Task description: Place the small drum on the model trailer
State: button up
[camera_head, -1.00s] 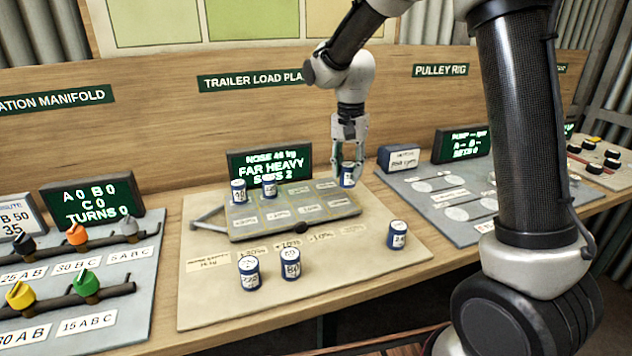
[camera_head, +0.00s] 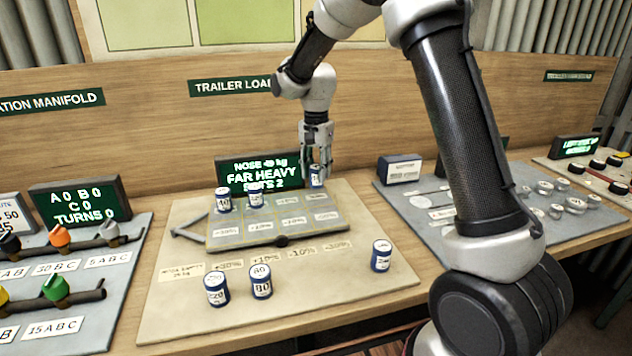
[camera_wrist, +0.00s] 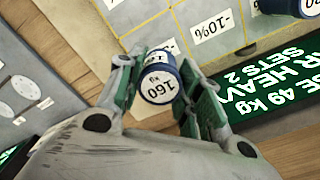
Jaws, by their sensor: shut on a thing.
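My gripper (camera_head: 317,160) is shut on a small blue drum (camera_head: 316,179) with a white top, at the far right corner of the model trailer (camera_head: 214,237). In the wrist view the held drum (camera_wrist: 158,84) reads "160 kg" between the two fingers. The trailer is a flat grey bed with yellow cell lines and percent labels. Two other blue drums, one on the far left (camera_head: 223,203) and one beside it (camera_head: 255,200), stand upright on its far row. I cannot tell whether the held drum touches the bed.
Three drums stand on the tan board in front: one (camera_head: 216,291), one (camera_head: 261,284), one (camera_head: 381,257). A display (camera_head: 258,175) behind the trailer reads "NOSE 49 kg, FAR HEAVY, SETS 2". A grey panel (camera_head: 420,205) lies right; a valve panel (camera_head: 115,262) lies left.

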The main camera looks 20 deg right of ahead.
aim_at(316, 180)
jog(key=shift+f, duration=1.65)
jog(key=shift+f, duration=0.15)
jog(key=o, duration=1.1)
jog(key=shift+c, duration=0.2)
